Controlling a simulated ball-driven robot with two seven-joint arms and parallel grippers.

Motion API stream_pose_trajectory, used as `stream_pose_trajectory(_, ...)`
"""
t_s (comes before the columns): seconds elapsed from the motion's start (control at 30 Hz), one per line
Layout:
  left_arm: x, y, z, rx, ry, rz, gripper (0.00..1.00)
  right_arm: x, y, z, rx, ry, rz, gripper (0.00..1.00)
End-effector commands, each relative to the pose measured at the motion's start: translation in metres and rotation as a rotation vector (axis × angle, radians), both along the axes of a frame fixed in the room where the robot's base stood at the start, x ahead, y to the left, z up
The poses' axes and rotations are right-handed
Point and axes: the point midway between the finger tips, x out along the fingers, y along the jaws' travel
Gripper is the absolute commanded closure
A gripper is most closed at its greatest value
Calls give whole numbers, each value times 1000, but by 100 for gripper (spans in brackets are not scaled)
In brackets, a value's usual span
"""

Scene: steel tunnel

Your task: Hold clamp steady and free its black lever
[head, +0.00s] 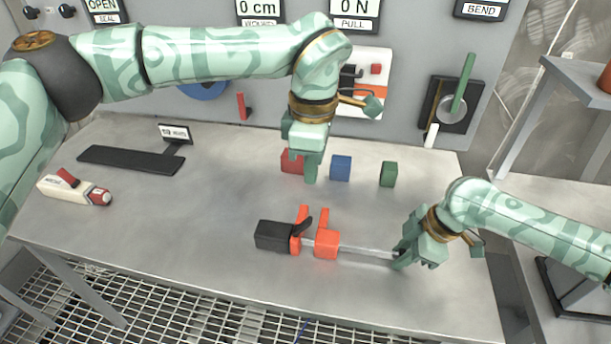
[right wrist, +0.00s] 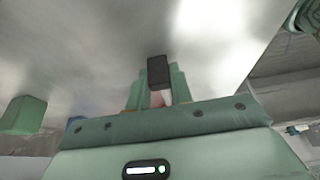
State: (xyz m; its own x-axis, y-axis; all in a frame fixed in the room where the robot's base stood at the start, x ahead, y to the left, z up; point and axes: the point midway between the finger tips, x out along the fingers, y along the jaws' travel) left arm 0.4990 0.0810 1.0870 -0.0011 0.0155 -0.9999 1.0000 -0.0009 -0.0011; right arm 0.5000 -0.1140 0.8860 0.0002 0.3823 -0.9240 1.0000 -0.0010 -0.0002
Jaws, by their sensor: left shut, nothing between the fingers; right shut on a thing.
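The clamp lies on the steel table, with a black end block (head: 272,236), orange jaws (head: 326,245) and a thin grey bar (head: 362,251) reaching right. Its small black lever (head: 302,227) sticks up at a slant beside the left orange jaw. My right gripper (head: 398,263) is shut on the bar's right end. In the right wrist view, a dark block (right wrist: 159,72) shows at the fingertips, with a reddish patch between the fingers. My left gripper (head: 311,178) is shut and empty, behind and above the clamp, apart from the lever.
Red (head: 291,161), blue (head: 340,168) and green (head: 388,174) blocks stand behind the clamp; my left gripper partly covers the red one. A white and red tool (head: 78,190) and a black plate (head: 125,159) lie at left. The table in front is clear.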

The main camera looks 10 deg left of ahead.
Motion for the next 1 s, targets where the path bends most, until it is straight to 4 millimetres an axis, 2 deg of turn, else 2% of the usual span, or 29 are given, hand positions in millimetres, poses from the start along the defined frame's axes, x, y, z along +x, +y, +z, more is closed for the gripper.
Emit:
stream_pose_trajectory(0.3,0,0,0,0,1,0,100,-1,0,-1,0,3,0,100)
stream_pose_trajectory(0.33,0,0,0,0,1,0,100,-1,0,-1,0,3,0,76)
stream_pose_trajectory(0.4,0,0,0,0,1,1,100,-1,0,-1,0,3,0,56)
stream_pose_trajectory(0.43,0,0,0,0,1,1,100,-1,0,-1,0,3,0,53)
stream_pose_trajectory(0.77,0,0,0,0,0,1,100,0,-2,4,1,-1,-1,53)
stream_pose_trajectory(0.87,0,0,0,0,0,1,100,1,-7,17,2,-1,-1,53)
stream_pose_trajectory(1.0,0,0,0,0,0,1,100,1,-20,47,1,-2,-2,53)
